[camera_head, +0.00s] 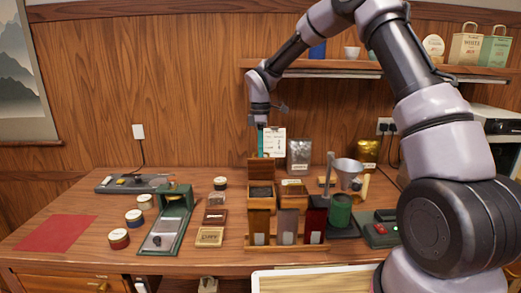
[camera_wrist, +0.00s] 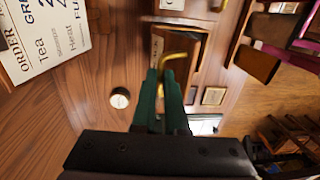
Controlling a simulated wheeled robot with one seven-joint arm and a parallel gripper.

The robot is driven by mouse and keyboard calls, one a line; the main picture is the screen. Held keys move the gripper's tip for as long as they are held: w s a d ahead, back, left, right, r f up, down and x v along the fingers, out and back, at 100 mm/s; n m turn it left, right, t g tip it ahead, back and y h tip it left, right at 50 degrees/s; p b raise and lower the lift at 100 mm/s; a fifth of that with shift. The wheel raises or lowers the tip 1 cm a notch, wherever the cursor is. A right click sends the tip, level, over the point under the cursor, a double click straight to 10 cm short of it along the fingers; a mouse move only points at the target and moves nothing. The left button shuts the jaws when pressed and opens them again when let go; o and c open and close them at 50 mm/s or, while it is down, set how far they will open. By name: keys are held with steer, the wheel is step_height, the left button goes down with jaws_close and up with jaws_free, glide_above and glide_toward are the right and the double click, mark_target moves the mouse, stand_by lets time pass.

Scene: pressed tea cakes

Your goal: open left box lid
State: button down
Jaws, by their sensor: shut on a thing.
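My gripper (camera_head: 262,150) is above the raised lid, pointing down. In the wrist view, the green fingers of my gripper (camera_wrist: 163,80) are shut on a curved brass handle (camera_wrist: 178,57). The wooden box also shows beyond the handle in the wrist view (camera_wrist: 203,48). The exact contact of fingertips and handle is partly hidden.
A second wooden box (camera_head: 293,203) stands right of the left one. An order sheet (camera_head: 274,146) and a silver bag (camera_head: 299,156) are close behind. A funnel stand (camera_head: 347,172) is at right. The table's left part has a red mat (camera_head: 55,233).

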steer(key=shift+d+f, duration=0.15)
steer(key=shift+f, duration=0.05)
steer(key=c, duration=1.1)
jaws_free()
steer(key=shift+o, duration=0.8)
steer(key=shift+r, duration=0.1)
